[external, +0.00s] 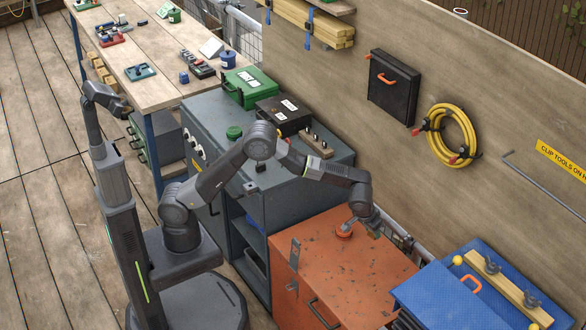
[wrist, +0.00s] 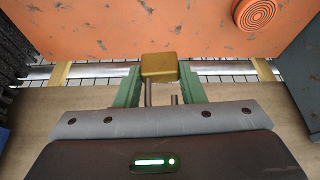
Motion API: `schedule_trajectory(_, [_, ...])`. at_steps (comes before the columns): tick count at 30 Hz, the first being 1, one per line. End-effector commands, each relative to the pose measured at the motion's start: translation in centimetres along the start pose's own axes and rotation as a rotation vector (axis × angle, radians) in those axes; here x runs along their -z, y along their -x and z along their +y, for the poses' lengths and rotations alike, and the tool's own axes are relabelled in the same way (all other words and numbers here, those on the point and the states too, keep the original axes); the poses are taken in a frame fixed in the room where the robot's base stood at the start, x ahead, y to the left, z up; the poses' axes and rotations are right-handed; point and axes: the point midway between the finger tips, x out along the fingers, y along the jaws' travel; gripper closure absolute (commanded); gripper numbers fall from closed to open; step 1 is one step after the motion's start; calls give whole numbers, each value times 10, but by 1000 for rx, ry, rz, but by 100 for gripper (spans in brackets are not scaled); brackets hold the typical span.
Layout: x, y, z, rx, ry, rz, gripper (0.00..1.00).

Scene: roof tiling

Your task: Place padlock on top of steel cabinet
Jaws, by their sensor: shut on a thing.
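A brass-coloured padlock (wrist: 159,67) is held between the green fingers of my gripper (wrist: 159,86), with its shackle toward the camera. My gripper (external: 372,229) is low over the back part of the orange, worn metal cabinet (external: 325,268), near the wall. In the wrist view the padlock overlaps the edge of the orange cabinet top (wrist: 120,28) and the gap behind it. I cannot tell its height above the top. The padlock is too small to make out in the external view. The orange cabinet appears to be the steel cabinet.
A round orange knob (external: 343,231) stands on the cabinet top. A dark grey cabinet (external: 205,112) with cases on it adjoins at the left. A blue chest (external: 430,295) stands at the right. The wall and a rail (wrist: 75,71) run behind. The front cabinet top is clear.

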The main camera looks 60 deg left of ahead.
Motion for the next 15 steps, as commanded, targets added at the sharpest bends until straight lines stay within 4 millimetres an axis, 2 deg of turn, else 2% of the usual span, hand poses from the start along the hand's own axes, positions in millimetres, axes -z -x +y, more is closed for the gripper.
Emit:
schedule_trajectory(1, [10,20,1,-7,4,8,92])
schedule_trajectory(6, [41,97,1,-9,4,10,92])
schedule_trajectory(9, [56,134,0,-6,3,7,92])
schedule_trajectory(15, [76,183,0,-3,2,4,92])
